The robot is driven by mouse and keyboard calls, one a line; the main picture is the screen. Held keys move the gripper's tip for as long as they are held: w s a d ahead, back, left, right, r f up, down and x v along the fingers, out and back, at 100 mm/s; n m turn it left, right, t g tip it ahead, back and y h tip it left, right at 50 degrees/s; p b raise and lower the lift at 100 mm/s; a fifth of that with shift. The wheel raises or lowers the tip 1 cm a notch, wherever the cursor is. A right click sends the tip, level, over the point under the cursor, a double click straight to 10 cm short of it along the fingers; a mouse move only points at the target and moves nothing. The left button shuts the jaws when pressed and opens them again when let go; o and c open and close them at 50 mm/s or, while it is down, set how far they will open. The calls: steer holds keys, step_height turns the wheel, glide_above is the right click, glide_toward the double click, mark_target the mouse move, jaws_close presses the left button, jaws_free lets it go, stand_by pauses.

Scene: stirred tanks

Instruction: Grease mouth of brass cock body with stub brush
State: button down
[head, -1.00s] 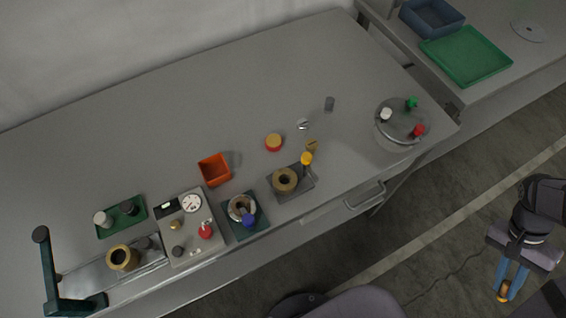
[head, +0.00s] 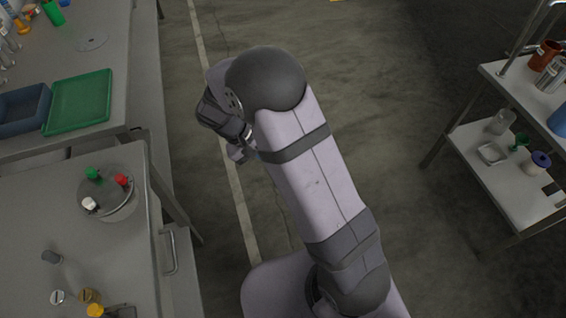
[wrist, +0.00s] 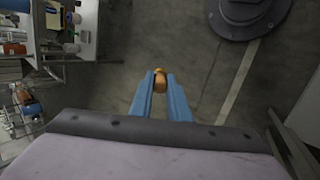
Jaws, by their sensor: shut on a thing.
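My gripper (wrist: 160,82) shows in the wrist view with its two blue fingers shut on a small orange-yellow thing (wrist: 160,79) at their tips. I cannot tell from its visible end whether it is the stub brush. The gripper is out over the floor, away from the bench, and nothing touches the held thing's far end. In the head view my arm runs up the middle, and the fingers are hidden. The brass cock body cannot be made out in the current views. A small brass piece (head: 90,295) lies on the bench at the lower left, beside a yellow-topped item (head: 96,310).
A round stand (head: 106,205) with green, white and red knobs sits near the bench corner. A grey cylinder (head: 52,257) stands nearby. A green tray (head: 78,102) and blue bin (head: 22,110) are on the far bench. A shelf rack (head: 510,150) stands right; floor between is open.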

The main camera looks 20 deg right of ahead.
steer(key=s+a+r+n+t+y+p, duration=0.1)
steer(key=s+a+r+n+p, duration=0.15)
steer(key=a, duration=0.45)
steer(key=s+a+r+n+p, duration=0.1)
steer(key=a+r+n+p, duration=0.1)
steer(key=a+r+p, duration=0.3)
steer(key=s+a+r+n+t+y+p, duration=0.1)
steer(key=s+a+r+n+p, duration=0.1)
steer(key=a, duration=0.6)
steer(key=s+a+r+m+g+y+p, duration=0.2)
steer(key=s+a+m+y, duration=0.1)
steer(key=s+a, duration=0.9)
steer(key=s+a+r+m+g+y+p, duration=0.2)
steer(key=s+a+r+m+y, duration=0.1)
steer(key=s+a, duration=1)
steer(key=shift+a+m+p, duration=0.3)
steer(key=shift+a+m, duration=0.55)
steer(key=shift+a, duration=0.05)
steer(key=shift+y, duration=0.3)
steer(key=shift+f, duration=0.1)
